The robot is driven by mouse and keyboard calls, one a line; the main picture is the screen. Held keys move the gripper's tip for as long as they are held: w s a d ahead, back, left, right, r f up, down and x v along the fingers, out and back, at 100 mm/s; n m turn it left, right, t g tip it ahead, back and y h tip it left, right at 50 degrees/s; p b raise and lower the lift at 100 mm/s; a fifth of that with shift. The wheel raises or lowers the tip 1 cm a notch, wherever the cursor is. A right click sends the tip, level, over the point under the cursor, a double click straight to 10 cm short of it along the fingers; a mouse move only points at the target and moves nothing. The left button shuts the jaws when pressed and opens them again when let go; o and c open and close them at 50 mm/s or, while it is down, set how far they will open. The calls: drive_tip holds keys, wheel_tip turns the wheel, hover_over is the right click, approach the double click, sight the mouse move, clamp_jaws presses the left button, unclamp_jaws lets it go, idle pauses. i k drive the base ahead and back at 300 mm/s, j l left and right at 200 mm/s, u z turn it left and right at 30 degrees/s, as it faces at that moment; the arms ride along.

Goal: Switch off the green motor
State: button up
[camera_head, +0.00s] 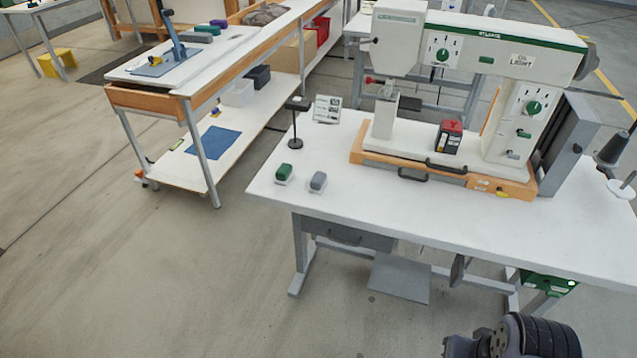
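The green motor (548,282) hangs under the right part of the white sewing-machine table, behind the tabletop's front edge. A small bright green light (572,284) glows on its right side. Its upper part is hidden by the tabletop, and I cannot make out a switch on it. A dark, ribbed part of my arm shows at the bottom edge, below and in front of the motor and apart from it. My gripper's fingers do not show.
The white table (380,222) carries a white-and-green machine (465,40) on an orange base. A green-topped item (284,172) and a grey one (318,181) lie at its left. Below are a drawer (345,236) and a grey pedal (400,278). Floor in front is clear.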

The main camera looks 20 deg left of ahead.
sight(551, 293)
drive_tip(key=i+l, duration=0.3)
drive_tip(key=l, duration=0.2)
drive_tip(key=i+l, duration=0.3)
drive_tip(key=l, duration=0.15)
drive_tip(key=z, duration=0.05)
